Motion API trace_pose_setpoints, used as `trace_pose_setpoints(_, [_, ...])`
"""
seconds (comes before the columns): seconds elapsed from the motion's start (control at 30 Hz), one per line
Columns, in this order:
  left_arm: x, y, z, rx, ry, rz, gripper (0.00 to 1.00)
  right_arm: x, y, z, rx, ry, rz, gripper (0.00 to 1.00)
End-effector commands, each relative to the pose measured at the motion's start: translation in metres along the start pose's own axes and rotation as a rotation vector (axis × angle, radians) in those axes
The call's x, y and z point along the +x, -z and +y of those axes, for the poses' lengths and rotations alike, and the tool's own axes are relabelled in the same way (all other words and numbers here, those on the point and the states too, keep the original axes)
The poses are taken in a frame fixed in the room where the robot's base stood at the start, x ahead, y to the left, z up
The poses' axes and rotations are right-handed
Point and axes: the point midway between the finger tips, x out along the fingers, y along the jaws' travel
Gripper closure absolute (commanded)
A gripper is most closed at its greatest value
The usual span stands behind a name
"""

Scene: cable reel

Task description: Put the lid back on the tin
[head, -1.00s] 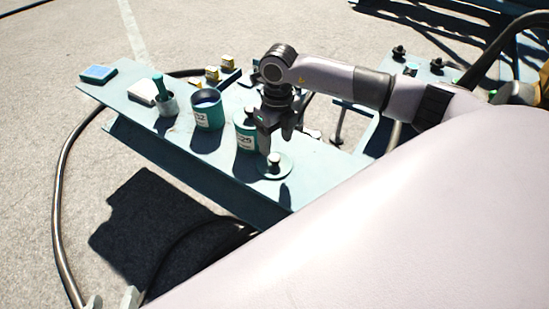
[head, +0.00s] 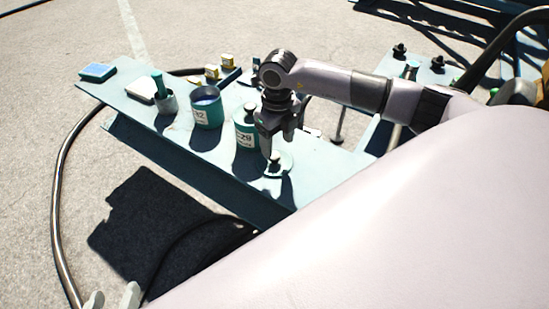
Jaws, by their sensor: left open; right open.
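The lid (head: 284,167) is a pale round disc with a knob, lying flat on the pale blue beam. The open tin (head: 207,111), teal with a white label, stands upright further left on the beam. A second teal tin (head: 246,133) with a knobbed top stands between it and the lid. My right gripper (head: 278,152) points down, open, just above the lid and around or very near its knob; I cannot tell whether it touches. My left gripper (head: 112,298) shows only as pale fingertips at the bottom left edge, open and apart.
The beam (head: 225,163) also carries a cup with a green-handled tool (head: 166,100), a white block (head: 142,91), a blue-topped pad (head: 98,72) and small yellow blocks (head: 227,61) at its back edge. A dark cable (head: 61,190) curves over the ground at left.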

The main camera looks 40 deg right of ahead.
Motion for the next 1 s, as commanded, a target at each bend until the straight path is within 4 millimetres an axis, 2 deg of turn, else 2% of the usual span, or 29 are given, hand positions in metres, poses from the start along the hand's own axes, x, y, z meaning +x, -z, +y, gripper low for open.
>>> trace_pose_setpoints(0.1, [0.005,-0.008,0.003,-0.025,-0.018,0.002,0.41,0.02,-0.002,0.002,-0.001,0.0,0.003,0.37])
trace_pose_setpoints(0.3, [0.013,0.001,0.011,-0.067,-0.06,0.033,0.41,0.047,-0.004,0.003,0.0,0.0,0.003,0.37])
trace_pose_setpoints(0.67, [0.012,0.002,0.012,-0.071,-0.064,0.032,0.41,0.047,-0.004,0.002,-0.001,0.0,0.001,0.37])
trace_pose_setpoints(0.83, [0.012,0.001,0.012,-0.07,-0.063,0.031,0.41,0.047,-0.004,0.002,-0.001,0.0,0.001,0.93])
trace_pose_setpoints(0.87, [0.012,0.001,0.012,-0.07,-0.063,0.031,0.41,0.047,-0.004,0.002,-0.001,0.0,0.001,0.97])
trace_pose_setpoints(1.0, [0.012,0.001,0.012,-0.07,-0.063,0.031,0.41,0.047,-0.004,0.002,-0.001,0.0,0.001,1.0])
